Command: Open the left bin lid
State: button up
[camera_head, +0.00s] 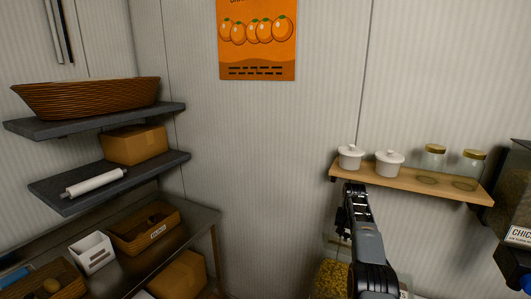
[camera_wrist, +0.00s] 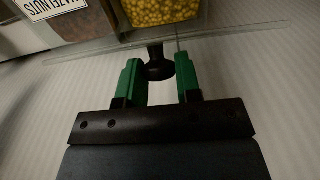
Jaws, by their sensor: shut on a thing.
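In the wrist view, the green fingers of my gripper (camera_wrist: 159,78) stand on either side of a black knob (camera_wrist: 158,65) and are shut on it. The knob sits on a clear lid (camera_wrist: 225,37), seen nearly edge-on. Beyond the lid is a clear bin of yellow round pieces (camera_wrist: 160,12). In the head view, my gripper (camera_head: 344,228) is above a bin of yellow pieces (camera_head: 330,277), partly hidden by my arm. I cannot tell how far the lid is tilted.
A wooden shelf (camera_head: 410,183) with white pots and glass jars is on the wall close to my arm. A dark-framed bin (camera_head: 515,200) stands at right. A HAZELNUTS label (camera_wrist: 56,8) shows in the wrist view. Shelves with baskets (camera_head: 90,97) are at left.

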jog(key=shift+s+a+f+b, duration=0.15)
jog(key=shift+f+b, duration=0.2)
jog(key=shift+b, duration=0.75)
jog(key=s+b, duration=0.1)
jog(key=b, duration=0.4)
jog(key=shift+a+r, duration=0.1)
jog(key=shift+a, duration=0.3)
jog(key=s+a+b, duration=0.1)
jog(key=b, duration=0.3)
jog(key=s+a+b, duration=0.1)
jog(key=s+b, duration=0.1)
jog(key=b, duration=0.2)
jog(key=shift+s+b, duration=0.15)
jog(key=shift+b, duration=0.2)
jog(key=shift+s+a+r+b, duration=0.1)
jog(key=shift+s+a+b, duration=0.15)
jog(key=shift+b, duration=0.25)
grip_shut()
jog(key=s+a+b, duration=0.5)
jog(key=s+b, duration=0.4)
jog(key=b, duration=0.2)
jog(key=shift+a+r+b, duration=0.15)
jog(key=shift+a+b, duration=0.2)
jog(key=shift+a, duration=0.05)
jog(key=shift+s, duration=0.1)
